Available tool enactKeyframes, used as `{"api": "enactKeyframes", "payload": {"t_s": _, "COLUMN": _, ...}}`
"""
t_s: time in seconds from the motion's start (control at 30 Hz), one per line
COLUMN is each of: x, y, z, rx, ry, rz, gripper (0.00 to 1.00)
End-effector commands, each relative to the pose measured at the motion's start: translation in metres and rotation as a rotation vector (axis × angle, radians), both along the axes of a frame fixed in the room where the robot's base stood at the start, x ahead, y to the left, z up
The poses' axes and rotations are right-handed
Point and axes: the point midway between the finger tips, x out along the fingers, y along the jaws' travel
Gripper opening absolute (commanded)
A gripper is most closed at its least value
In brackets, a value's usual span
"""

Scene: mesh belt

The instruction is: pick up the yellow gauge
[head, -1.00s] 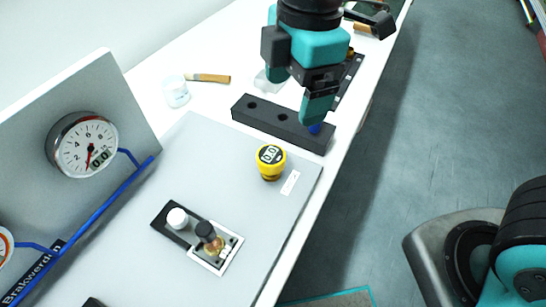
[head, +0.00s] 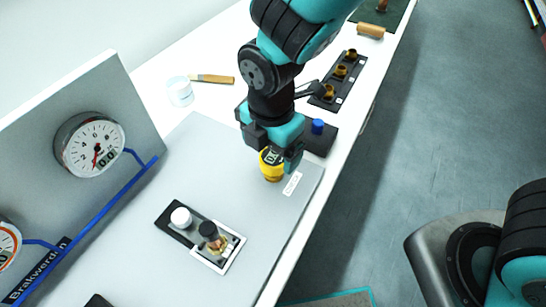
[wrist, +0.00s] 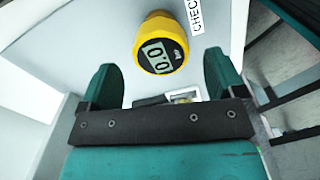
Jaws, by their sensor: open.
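The yellow gauge (head: 272,172) stands on the grey panel near its right edge, its upper part partly covered by my gripper in the head view. In the wrist view the yellow gauge (wrist: 161,45) shows its round digital face, ahead of and between my fingers. My gripper (head: 272,158) is open and empty, with its teal fingers around the top of the gauge in the head view. In the wrist view my gripper (wrist: 160,80) shows one finger at each side, with a gap to the gauge. I cannot tell whether a finger touches it.
A white label (head: 292,184) lies beside the gauge. A black-and-white fixture (head: 218,256) with a brass fitting and a white knob (head: 181,217) stand nearer. A dial gauge (head: 90,145) is on the upright panel.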

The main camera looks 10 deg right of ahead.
Motion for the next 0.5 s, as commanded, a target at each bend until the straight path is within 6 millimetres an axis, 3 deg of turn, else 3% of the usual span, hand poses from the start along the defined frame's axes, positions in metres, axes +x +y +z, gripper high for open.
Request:
{"api": "enactKeyframes", "payload": {"t_s": 0.3, "x": 0.0, "y": -0.004, "z": -0.041, "rx": -0.004, "ry": 0.005, "rz": -0.001, "gripper": 0.88}}
{"api": "enactKeyframes", "payload": {"t_s": 0.5, "x": 0.001, "y": -0.003, "z": -0.052, "rx": 0.0, "ry": 0.0, "rz": 0.0, "gripper": 0.88}}
